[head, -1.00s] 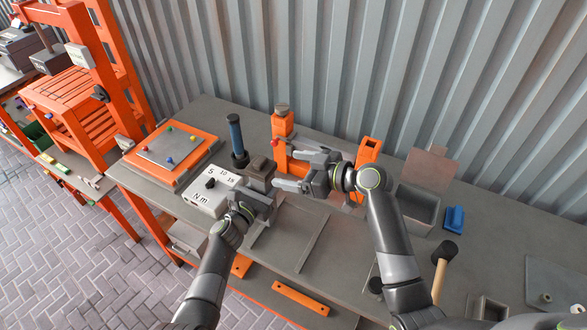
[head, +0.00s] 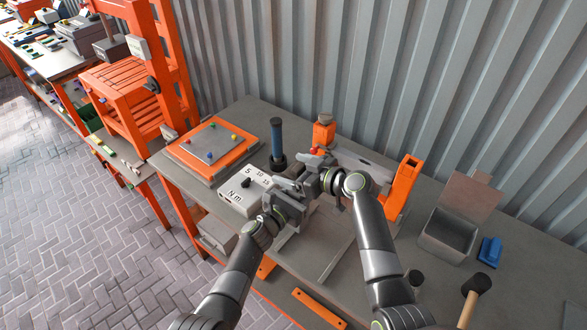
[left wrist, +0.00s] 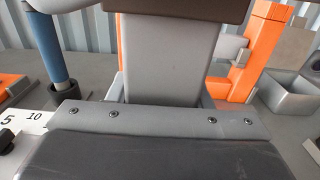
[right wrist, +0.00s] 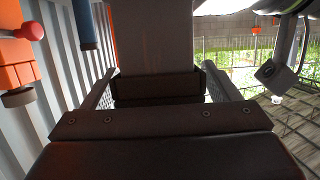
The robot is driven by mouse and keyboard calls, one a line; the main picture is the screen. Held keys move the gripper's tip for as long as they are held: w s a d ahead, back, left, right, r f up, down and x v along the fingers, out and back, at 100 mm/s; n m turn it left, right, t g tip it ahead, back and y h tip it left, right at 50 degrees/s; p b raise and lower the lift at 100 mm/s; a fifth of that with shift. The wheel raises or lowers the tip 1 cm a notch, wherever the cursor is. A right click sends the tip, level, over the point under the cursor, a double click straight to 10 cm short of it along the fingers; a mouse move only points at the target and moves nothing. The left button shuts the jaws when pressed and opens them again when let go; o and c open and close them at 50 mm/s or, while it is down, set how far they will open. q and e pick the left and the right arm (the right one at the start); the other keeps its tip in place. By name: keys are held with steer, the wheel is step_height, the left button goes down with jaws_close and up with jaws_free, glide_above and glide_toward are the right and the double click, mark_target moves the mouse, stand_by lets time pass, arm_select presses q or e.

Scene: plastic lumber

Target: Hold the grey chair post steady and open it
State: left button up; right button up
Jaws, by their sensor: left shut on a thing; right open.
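The grey chair post (left wrist: 165,55) fills the middle of the left wrist view, with a brown part (left wrist: 185,9) at its top. In the head view it is mostly hidden between my two grippers. My left gripper (head: 283,196) is shut on the post, low down. My right gripper (head: 312,178) is open at the post's upper part, coming from the right. In the right wrist view its two ribbed fingers (right wrist: 160,88) stand apart, with a broad grey shape (right wrist: 165,35) beyond them, probably the post. I cannot tell whether the fingers touch it.
A white N m box (head: 243,187) and an upright blue-handled tool (head: 277,138) stand left of the grippers. An orange stand (head: 324,131) is behind, another orange upright (head: 402,185) to the right. An open grey box (head: 447,236), blue block (head: 489,251) and mallet (head: 475,290) lie further right.

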steer(key=shift+c, duration=0.4)
steer(key=c, duration=1.1)
steer(key=shift+w+r, duration=0.1)
steer(key=shift+r, duration=0.05)
steer(key=shift+r, duration=0.95)
steer(key=shift+r, duration=2)
